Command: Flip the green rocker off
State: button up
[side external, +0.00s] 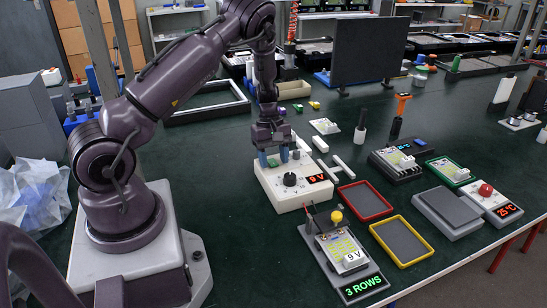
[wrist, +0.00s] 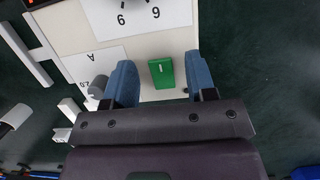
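The green rocker (wrist: 161,72) is on the pale top of a white box, with a small white mark near its upper end in the wrist view. I cannot tell which end is pressed. The white box (side external: 271,187) shows in the side view with a black dial (side external: 290,179) and a red "9 V" display (side external: 317,178). My gripper (side external: 275,157) is over the box's back edge, pointing down. Its two blue fingers are apart, one on each side of the rocker with gaps between, and nothing is held. In the side view I cannot make out the rocker.
A grey knob (wrist: 97,86) stands close beside the left finger in the wrist view. White bars (side external: 342,164) lie right of the box. A dark holder with a "3 ROWS" display (side external: 362,286) stands in front, near red (side external: 347,211) and yellow (side external: 378,235) trays.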

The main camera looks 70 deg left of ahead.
aim_at(269, 159)
jog(key=v, duration=1.3)
jog(key=s+d+r+m+t+y, duration=0.1)
jog(key=s+d+r+m+t, duration=0.1)
jog(key=s+d+r+m, duration=0.3)
jog(key=s+d+r+m+t+y, duration=0.1)
jog(key=s+d+r+m, duration=0.4)
jog(key=d, duration=0.6)
jog(key=s+d+r+m+t+y, duration=0.1)
jog(key=s+d+r+m+t, duration=0.1)
jog(key=s+d+r+m, duration=0.3)
jog(key=d+r+m, duration=0.2)
jog(key=d+m, duration=0.1)
jog(key=d, duration=0.1)
jog(key=shift+t, duration=0.3)
